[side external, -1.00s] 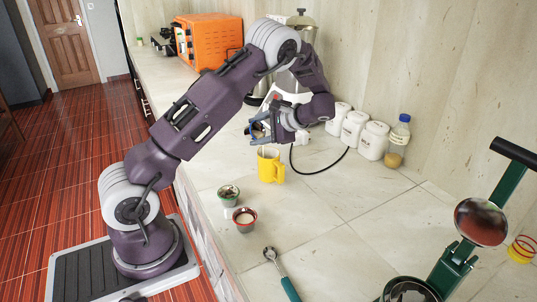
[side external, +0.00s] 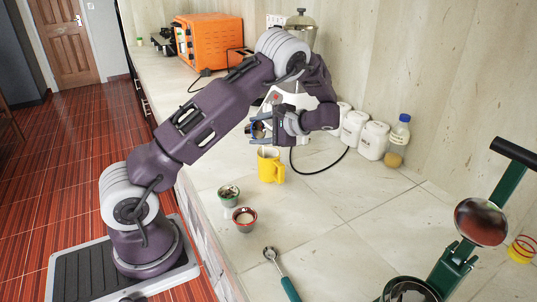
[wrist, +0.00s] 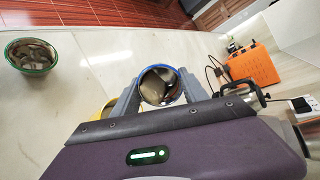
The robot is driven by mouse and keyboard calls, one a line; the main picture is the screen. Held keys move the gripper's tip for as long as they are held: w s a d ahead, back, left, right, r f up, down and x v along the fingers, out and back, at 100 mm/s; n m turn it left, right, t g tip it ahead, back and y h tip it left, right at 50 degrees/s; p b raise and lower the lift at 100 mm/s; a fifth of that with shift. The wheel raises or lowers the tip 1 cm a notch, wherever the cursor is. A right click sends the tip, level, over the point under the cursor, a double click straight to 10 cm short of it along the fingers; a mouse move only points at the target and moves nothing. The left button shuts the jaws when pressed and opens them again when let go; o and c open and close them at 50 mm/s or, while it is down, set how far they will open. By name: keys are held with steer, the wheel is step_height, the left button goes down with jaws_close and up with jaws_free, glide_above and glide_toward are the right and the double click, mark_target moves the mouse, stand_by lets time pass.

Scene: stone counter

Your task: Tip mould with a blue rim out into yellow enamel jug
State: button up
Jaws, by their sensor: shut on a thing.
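My gripper (side external: 258,130) is shut on the mould with a blue rim (wrist: 161,86), holding it between its two fingers above the counter. In the wrist view the mould's open mouth shows, with some brownish-grey content inside; how full it is I cannot tell. In the side view the mould is mostly hidden by the fingers. The yellow enamel jug (side external: 271,168) stands upright on the counter just below my gripper, its handle to the right. In the wrist view a bit of the yellow jug (wrist: 108,107) shows behind the left finger.
A green-rimmed mould (side external: 228,196) with dark pieces and a red bowl (side external: 245,219) with pale content stand in front of the jug. A green-handled scoop (side external: 281,272) lies nearer. White canisters (side external: 354,128) and a bottle (side external: 398,141) stand along the wall. A cable (side external: 325,171) curves behind the jug.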

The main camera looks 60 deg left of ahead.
steer(key=shift+d+r+g+y, duration=0.15)
steer(key=shift+g+y, duration=0.15)
steer(key=shift+y, duration=0.2)
stand_by(0.6)
steer(key=shift+w+d+g+y, duration=0.4)
steer(key=shift+d+y, duration=0.3)
steer(key=shift+y, duration=0.2)
stand_by(0.5)
steer(key=shift+w+d+r+g+y, duration=0.15)
steer(key=shift+g+y, duration=0.25)
steer(key=shift+y, duration=0.4)
stand_by(0.5)
steer(key=shift+w+d+r+g+y, duration=0.1)
steer(key=shift+d+r+g+y, duration=0.2)
steer(key=shift+r+y, duration=0.45)
steer(key=shift+w+d+r+g+y, duration=0.15)
steer(key=shift+r+g+y, duration=0.3)
steer(key=shift+r+y, duration=0.35)
steer(key=shift+s+d+r+g+y, duration=0.1)
steer(key=shift+d+r+g+y, duration=0.2)
steer(key=shift+r+y, duration=0.45)
stand_by(1.9)
